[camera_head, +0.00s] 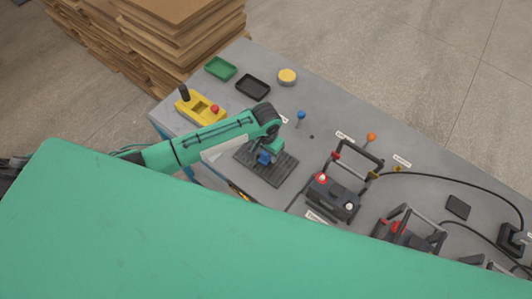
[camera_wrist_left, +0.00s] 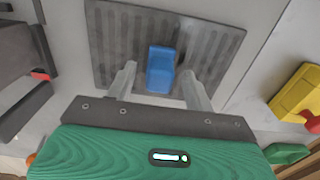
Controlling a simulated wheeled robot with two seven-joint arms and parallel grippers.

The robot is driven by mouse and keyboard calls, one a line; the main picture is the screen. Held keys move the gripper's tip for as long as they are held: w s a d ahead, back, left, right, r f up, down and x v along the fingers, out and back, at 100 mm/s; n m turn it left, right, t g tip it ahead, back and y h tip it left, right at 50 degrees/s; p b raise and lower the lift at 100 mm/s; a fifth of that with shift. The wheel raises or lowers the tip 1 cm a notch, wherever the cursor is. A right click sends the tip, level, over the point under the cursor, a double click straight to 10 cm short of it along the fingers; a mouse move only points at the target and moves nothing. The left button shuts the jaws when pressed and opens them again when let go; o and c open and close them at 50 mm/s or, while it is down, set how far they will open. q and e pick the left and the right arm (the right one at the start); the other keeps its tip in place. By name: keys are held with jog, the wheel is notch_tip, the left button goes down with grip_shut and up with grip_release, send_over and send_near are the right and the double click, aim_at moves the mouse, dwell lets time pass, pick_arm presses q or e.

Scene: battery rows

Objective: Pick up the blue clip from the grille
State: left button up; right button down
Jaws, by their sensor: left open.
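The blue clip (camera_wrist_left: 161,69) sits on the dark ribbed grille (camera_wrist_left: 215,50) in the left wrist view. In the head view the clip (camera_head: 264,158) is partly hidden by my left arm, on the grille (camera_head: 283,168). My left gripper (camera_wrist_left: 160,85) is open, with one pale finger on each side of the clip's near end and gaps between. In the head view the left gripper (camera_head: 271,150) is above the grille. I cannot tell whether its fingertips touch the grille. My right gripper is not in view.
A yellow box with a red button (camera_head: 200,109) stands left of the grille. A green tray (camera_head: 220,68), a black tray (camera_head: 253,87) and a yellow disc (camera_head: 287,76) lie at the back. A battery with a handle (camera_head: 332,195) stands right of the grille. A blue-topped pin (camera_head: 301,115) is behind it.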

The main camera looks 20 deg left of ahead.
pick_arm(q)
jog(key=shift+f, duration=0.2)
jog(key=c, duration=1.1)
